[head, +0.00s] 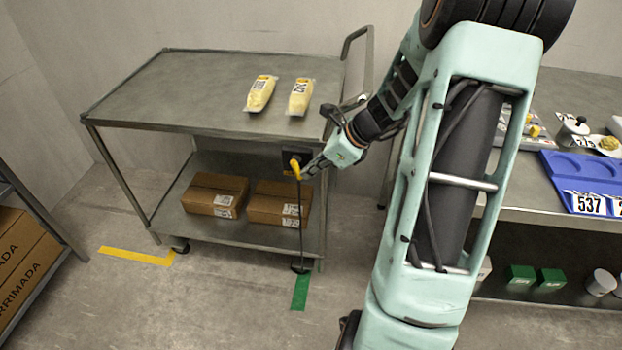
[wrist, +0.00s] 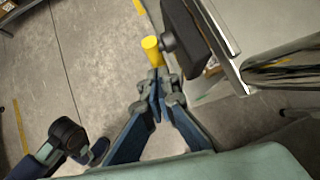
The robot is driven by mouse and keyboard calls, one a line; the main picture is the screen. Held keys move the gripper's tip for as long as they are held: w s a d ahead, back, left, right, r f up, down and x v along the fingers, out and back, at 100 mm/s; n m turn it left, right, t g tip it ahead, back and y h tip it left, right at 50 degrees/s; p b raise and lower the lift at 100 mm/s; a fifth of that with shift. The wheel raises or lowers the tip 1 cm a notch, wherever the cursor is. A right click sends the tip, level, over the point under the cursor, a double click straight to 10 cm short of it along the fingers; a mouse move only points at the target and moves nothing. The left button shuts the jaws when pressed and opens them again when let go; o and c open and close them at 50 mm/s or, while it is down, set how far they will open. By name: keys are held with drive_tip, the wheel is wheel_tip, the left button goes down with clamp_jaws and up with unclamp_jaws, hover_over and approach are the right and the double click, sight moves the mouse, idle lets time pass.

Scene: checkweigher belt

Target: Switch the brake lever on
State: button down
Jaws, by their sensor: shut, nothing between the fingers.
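The brake lever (head: 295,168) has a yellow grip and sits at a black box (head: 296,154) on the near right side of a steel cart (head: 200,94). A dark thin line runs from it down toward a caster. In the wrist view the yellow grip (wrist: 151,48) stands beside the black box (wrist: 184,30). My gripper (head: 307,173) is just right of the grip, with its arm coming in from the right. In the wrist view my gripper (wrist: 159,85) is shut and empty, its tips close to the grip's near end. I cannot tell whether they touch.
Two yellow wrapped packs (head: 260,93) (head: 299,97) lie on the cart top, and two cardboard boxes (head: 215,194) (head: 279,203) on its lower shelf. Yellow tape (head: 136,256) and green tape (head: 300,292) mark the floor. A bench with a blue tray (head: 577,167) stands right.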

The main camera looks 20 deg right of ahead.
drive_tip(key=t+y+b, duration=0.1)
drive_tip(key=f+y+b, duration=0.1)
drive_tip(key=t+y+b, duration=0.1)
drive_tip(key=shift+w+a+f+t+y+b, duration=0.25)
drive_tip(key=shift+a+f+t+y+b, duration=0.05)
drive_tip(key=shift+a+f+b, duration=0.05)
drive_tip(key=shift+a, duration=0.1)
drive_tip(key=shift+w+f, duration=0.1)
drive_tip(key=shift+f, duration=0.2)
idle(0.4)
idle(1.2)
drive_tip(key=v, duration=0.7)
drive_tip(key=shift+r, duration=0.15)
